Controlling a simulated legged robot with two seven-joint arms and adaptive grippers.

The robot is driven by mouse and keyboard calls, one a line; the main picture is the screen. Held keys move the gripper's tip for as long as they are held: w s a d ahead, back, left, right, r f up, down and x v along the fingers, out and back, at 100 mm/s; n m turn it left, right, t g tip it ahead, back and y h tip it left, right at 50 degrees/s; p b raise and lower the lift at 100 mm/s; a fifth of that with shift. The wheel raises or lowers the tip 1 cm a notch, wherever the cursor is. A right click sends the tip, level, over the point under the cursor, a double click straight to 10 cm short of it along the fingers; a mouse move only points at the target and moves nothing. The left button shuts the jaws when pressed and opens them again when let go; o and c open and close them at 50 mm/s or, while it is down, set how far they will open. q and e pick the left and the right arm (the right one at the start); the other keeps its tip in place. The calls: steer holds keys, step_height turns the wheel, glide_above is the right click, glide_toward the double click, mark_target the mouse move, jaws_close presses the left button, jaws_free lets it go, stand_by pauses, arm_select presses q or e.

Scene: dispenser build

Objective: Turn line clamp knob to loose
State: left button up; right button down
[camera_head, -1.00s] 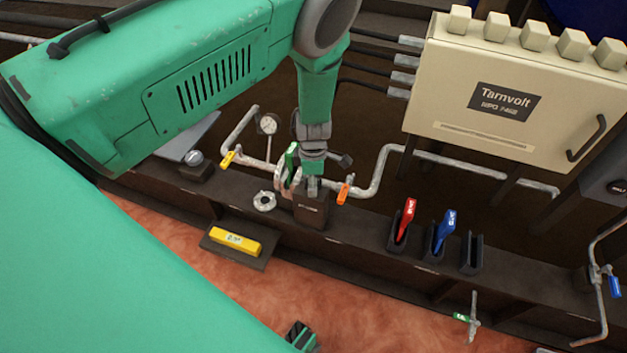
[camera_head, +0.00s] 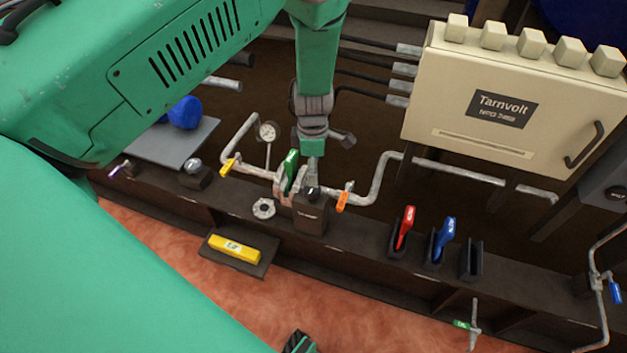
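A dark block (camera_head: 311,215) with a small label stands on the brown ledge. A small dark knob (camera_head: 312,192) shows on its top; I take it for the line clamp knob, but the label is too small to read. My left gripper (camera_head: 313,177) points down directly over the knob, its fingers close to it. The fingers look narrow and edge-on, so their opening and any contact are unclear.
A green-handled valve (camera_head: 291,168) stands close left of the gripper, an orange handle (camera_head: 343,200) close right. Red (camera_head: 405,228) and blue (camera_head: 444,240) levers stand farther right. A beige Tarnvolt cabinet (camera_head: 515,105) fills the upper right. A yellow block (camera_head: 234,249) lies in front.

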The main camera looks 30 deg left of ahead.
arm_select(q)
step_height(320, 180, up, 3)
steer(key=shift+r, duration=0.1)
stand_by(0.6)
